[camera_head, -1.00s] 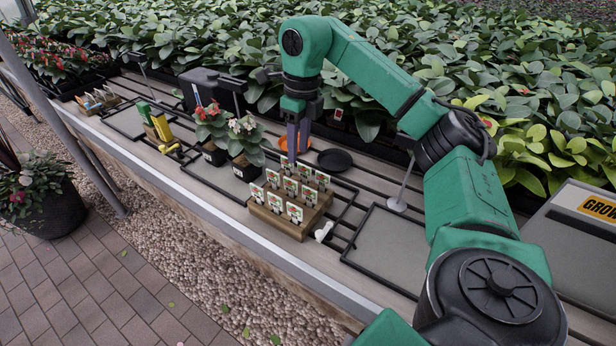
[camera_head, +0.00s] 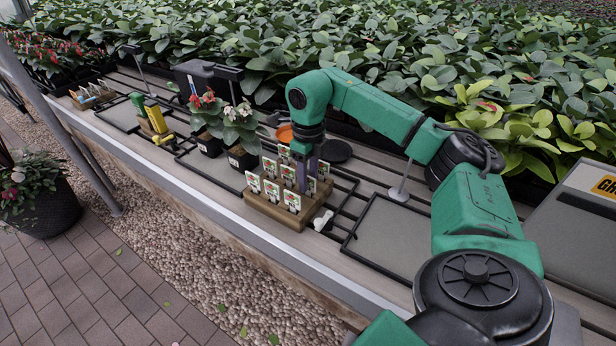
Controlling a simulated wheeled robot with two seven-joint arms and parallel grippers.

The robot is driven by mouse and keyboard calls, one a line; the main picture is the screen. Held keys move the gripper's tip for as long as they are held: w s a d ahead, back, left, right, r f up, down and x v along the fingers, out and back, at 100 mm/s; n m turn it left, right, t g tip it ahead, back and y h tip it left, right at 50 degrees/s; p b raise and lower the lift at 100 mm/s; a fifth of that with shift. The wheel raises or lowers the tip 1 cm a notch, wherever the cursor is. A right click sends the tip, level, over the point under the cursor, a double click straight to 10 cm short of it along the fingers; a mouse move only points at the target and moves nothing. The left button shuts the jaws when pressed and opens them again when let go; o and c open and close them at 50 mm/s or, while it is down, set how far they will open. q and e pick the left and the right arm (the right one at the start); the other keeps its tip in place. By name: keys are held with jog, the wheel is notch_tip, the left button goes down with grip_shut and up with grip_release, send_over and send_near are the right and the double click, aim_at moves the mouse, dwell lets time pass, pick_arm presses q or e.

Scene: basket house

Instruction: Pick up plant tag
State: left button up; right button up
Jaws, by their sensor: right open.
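Several plant tags with printed plant pictures stand upright in rows in a stepped wooden holder (camera_head: 268,209) on the bench. One plant tag (camera_head: 292,201) is in the front row at the right, and another plant tag (camera_head: 253,183) is at the left end. My right gripper (camera_head: 304,187) points down among the tags toward the right side of the holder. It is open, with its fingers at tag height. The fingers hide part of the tags behind them, and I cannot tell which tag lies between them. My left gripper is not in view.
Two potted flowering plants (camera_head: 240,158) stand left of the holder. A black saucer (camera_head: 335,151) and an orange dish (camera_head: 285,133) lie behind it. A white small item (camera_head: 323,221) and a framed grey panel (camera_head: 390,238) are to the right.

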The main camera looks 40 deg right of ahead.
grip_shut()
jog(key=shift+r, duration=0.1)
